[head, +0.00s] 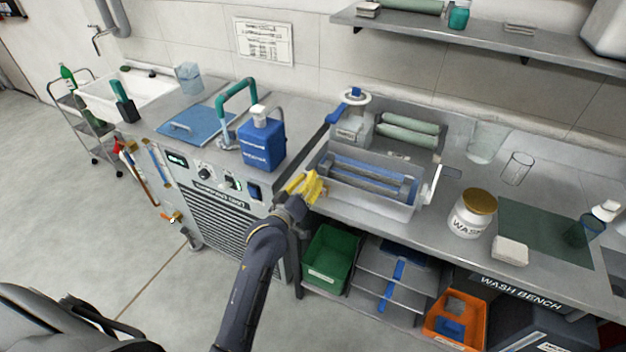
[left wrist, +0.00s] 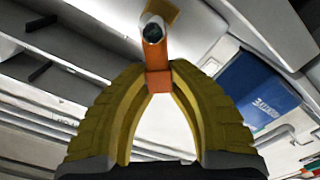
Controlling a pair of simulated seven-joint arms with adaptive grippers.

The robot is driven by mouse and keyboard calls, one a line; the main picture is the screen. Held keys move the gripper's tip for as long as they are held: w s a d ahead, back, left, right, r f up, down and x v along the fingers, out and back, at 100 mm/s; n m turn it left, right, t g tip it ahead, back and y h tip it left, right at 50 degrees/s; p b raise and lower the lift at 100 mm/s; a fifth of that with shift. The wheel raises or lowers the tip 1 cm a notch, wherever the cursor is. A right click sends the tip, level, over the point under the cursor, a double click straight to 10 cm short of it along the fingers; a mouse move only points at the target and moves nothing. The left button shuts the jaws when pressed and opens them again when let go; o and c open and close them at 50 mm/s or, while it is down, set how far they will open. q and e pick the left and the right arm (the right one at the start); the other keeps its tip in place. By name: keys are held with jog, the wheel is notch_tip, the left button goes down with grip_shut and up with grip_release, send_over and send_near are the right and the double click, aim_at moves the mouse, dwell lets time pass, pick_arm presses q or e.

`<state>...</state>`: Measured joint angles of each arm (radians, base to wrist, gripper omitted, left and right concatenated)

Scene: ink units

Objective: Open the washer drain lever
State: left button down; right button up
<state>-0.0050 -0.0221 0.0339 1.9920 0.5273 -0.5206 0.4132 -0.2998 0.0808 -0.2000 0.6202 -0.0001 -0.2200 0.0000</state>
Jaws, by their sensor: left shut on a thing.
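The washer (head: 365,185) is a grey metal tub with blue rollers at the front edge of the bench, with a white crank on its right end. My left gripper (head: 312,184), with yellow fingers, is at the washer's left end. In the left wrist view the fingertips (left wrist: 158,82) are closed on an orange drain lever (left wrist: 155,58), which has a dark rounded end pointing away from the fingers. In the head view the fingers hide the lever. My right gripper is not in view.
A blue jug (head: 262,145) stands left of the washer on the control unit (head: 215,190). A white jar (head: 471,215) stands to the right. A green bin (head: 330,258) and an orange crate (head: 455,318) sit below the bench.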

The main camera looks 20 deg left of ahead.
pick_arm(q)
jog(key=shift+a+f+n, duration=0.25)
jog(key=shift+a+n, duration=0.05)
jog(key=shift+n, duration=0.6)
jog(key=c, duration=1.3)
grip_release()
jog(key=shift+f, duration=0.1)
jog(key=s, duration=0.4)
jog(key=s+a, duration=0.1)
jog(key=s, duration=0.6)
jog(key=shift+s+a, duration=0.35)
jog(key=shift+s, duration=0.05)
